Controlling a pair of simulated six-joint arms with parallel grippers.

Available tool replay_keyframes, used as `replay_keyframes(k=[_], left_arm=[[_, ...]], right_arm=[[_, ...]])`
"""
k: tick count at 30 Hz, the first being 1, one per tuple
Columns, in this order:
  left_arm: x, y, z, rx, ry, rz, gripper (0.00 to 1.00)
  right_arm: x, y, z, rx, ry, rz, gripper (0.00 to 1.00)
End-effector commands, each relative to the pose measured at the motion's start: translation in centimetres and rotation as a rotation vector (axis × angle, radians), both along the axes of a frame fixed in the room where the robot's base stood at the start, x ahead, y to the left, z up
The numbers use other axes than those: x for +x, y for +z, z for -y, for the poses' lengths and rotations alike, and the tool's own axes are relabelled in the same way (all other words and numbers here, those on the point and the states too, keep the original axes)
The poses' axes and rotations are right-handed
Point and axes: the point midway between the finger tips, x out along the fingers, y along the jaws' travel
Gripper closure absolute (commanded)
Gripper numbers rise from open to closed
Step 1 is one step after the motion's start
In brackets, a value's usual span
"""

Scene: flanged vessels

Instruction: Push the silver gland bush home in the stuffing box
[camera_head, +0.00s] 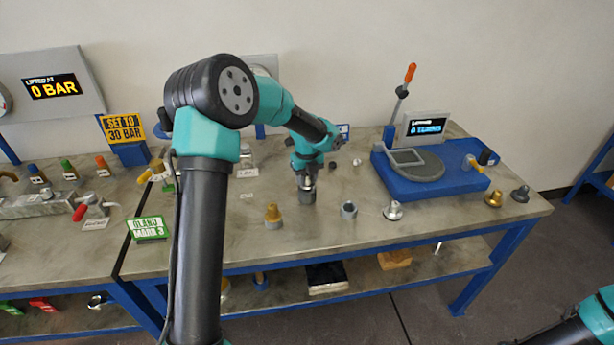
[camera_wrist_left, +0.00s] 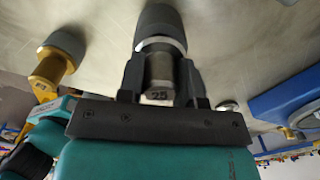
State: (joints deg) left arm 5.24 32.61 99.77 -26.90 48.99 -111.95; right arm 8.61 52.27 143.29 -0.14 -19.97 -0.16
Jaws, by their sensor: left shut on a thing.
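My left gripper (camera_head: 306,180) points down over the middle of the bench. In the left wrist view its fingers (camera_wrist_left: 160,72) are shut on the silver bush (camera_wrist_left: 160,82), which carries a "25" mark. The bush is in line with a grey cylindrical stuffing box (camera_wrist_left: 158,20), which also shows under the gripper in the head view (camera_head: 307,198). The two look touching; how deep the bush sits cannot be told. The fingers hide the bush in the head view. My right gripper is out of view.
A brass bush in a grey box (camera_head: 273,216) stands left, an open grey cup (camera_head: 348,210) right. Further right are a silver flanged piece (camera_head: 393,211), a blue scale (camera_head: 440,175), a brass piece (camera_head: 493,199) and a dark piece (camera_head: 520,193).

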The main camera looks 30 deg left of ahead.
Motion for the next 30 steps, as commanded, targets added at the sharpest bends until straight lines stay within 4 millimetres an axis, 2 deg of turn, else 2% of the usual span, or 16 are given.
replay_keyframes(k=[14,15,24,30], left_arm=[[-0.02,-1.09,-0.02,0.0,0.001,0.0,0.96],[-0.02,-1.1,-0.03,0.0,0.001,0.0,0.65],[-0.01,-1.08,-0.01,0.0,0.001,0.0,0.38],[-0.01,-1.1,0.0,0.0,0.0,0.0,0.38]], right_arm=[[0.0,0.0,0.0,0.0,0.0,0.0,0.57],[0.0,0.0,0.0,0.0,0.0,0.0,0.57],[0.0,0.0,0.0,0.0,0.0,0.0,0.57],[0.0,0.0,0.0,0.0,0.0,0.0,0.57]])
